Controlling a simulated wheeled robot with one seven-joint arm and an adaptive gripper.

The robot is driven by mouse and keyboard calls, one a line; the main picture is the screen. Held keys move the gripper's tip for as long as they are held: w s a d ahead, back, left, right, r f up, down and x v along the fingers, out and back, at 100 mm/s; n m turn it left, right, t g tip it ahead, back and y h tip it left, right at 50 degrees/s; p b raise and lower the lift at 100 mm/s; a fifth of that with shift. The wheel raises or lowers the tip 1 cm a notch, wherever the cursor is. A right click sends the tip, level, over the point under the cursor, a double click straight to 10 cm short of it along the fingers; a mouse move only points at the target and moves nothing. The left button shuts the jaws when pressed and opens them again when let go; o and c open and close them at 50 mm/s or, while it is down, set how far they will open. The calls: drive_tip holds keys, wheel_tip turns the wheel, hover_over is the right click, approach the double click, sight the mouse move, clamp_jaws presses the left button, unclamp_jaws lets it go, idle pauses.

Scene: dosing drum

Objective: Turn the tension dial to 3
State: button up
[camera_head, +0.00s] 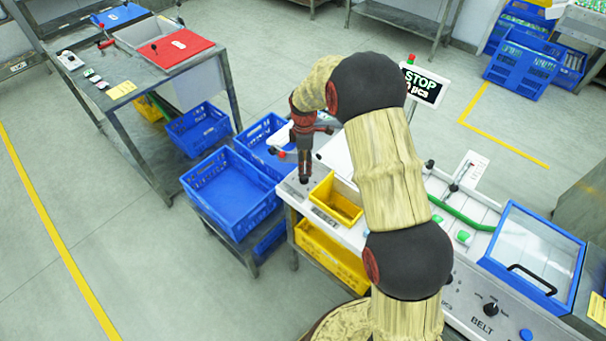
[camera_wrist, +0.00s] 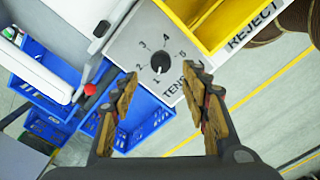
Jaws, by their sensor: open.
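The tension dial (camera_wrist: 160,63) is a round black knob on a light grey panel, with the numbers 1 to 5 around it and the word TENSION partly visible beside it. A small pale mark on the knob appears to face the 1, though it is too small to be sure. My gripper (camera_wrist: 160,80) is open and empty, its fingers on either side of the dial in the picture, apart from it. In the head view my gripper (camera_head: 304,172) points down over the left end of the machine's panel; the dial cannot be made out clearly there.
A yellow reject bin (camera_head: 335,201) stands just right of the panel, close to my gripper. Blue crates (camera_head: 231,190) are to the left. A red-knobbed lever (camera_wrist: 89,90) shows at left in the wrist view. A STOP display (camera_head: 421,84) stands behind my arm.

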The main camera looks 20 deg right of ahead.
sight(304, 179)
wheel_tip(304, 179, down, 7)
drive_tip(key=shift+r+b, duration=0.1)
drive_tip(key=shift+b, duration=0.25)
drive_tip(key=shift+c, duration=0.8)
drive_tip(key=c, duration=1)
